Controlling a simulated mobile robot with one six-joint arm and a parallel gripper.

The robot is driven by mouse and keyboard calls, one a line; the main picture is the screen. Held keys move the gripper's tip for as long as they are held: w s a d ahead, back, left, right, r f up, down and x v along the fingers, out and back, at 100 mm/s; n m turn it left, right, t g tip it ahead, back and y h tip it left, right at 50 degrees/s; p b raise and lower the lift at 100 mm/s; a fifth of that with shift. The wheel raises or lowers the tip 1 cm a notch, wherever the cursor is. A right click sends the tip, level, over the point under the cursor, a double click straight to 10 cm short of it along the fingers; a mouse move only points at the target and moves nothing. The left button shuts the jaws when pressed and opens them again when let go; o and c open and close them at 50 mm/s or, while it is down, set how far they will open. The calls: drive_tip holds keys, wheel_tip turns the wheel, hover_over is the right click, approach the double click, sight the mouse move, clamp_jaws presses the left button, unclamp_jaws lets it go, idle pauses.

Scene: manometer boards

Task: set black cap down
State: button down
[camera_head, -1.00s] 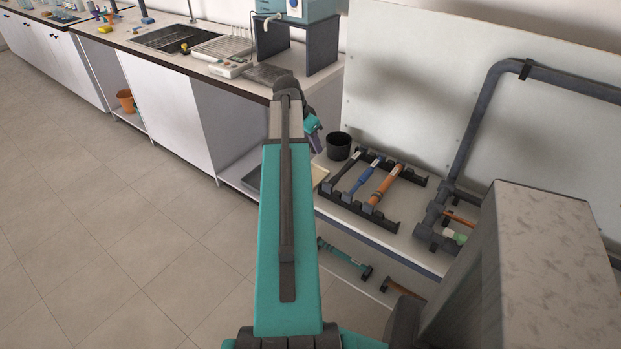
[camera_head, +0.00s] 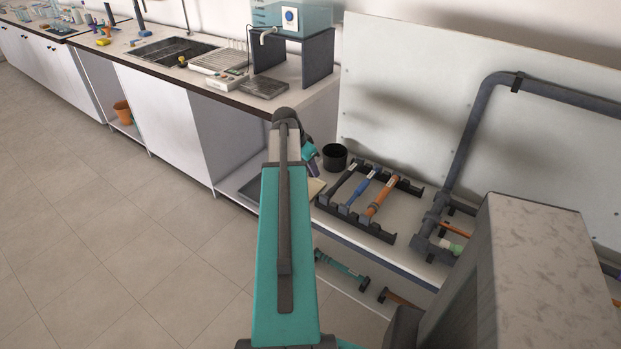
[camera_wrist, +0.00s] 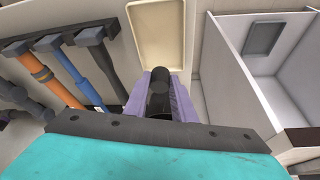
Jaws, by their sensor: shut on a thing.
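My gripper (camera_wrist: 160,98) has purple fingers and is shut on the black cap (camera_wrist: 158,82), a dark round piece between the fingertips in the wrist view. The cap's far end overlaps the near edge of a cream tray (camera_wrist: 148,22); I cannot tell if they touch. In the head view my gripper (camera_head: 310,152) is mostly behind my arm, and the cap is hidden there. The cream tray (camera_head: 316,187) shows partly, just right of my arm on the low bench.
A black cup (camera_head: 334,157) stands behind the tray. A black rack (camera_head: 390,236) with black, blue and orange pieces lies to the right. Dark pipework (camera_head: 470,130) runs along the backboard. A higher counter with a sink (camera_head: 172,50) is at left. The floor at left is clear.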

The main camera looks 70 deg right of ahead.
sight(309, 174)
drive_tip(key=shift+f, duration=0.5)
drive_tip(key=shift+f, duration=0.1)
drive_tip(key=shift+f+p, duration=0.45)
drive_tip(key=shift+f, duration=1.35)
drive_tip(key=c, duration=1.8)
unclamp_jaws()
drive_tip(key=shift+o, duration=0.2)
drive_tip(key=shift+r, duration=0.15)
drive_tip(key=b+v, duration=0.2)
drive_tip(key=v, duration=0.9)
drive_tip(key=shift+a+r, duration=0.2)
drive_tip(key=shift+r, duration=0.15)
drive_tip(key=shift+w, duration=0.1)
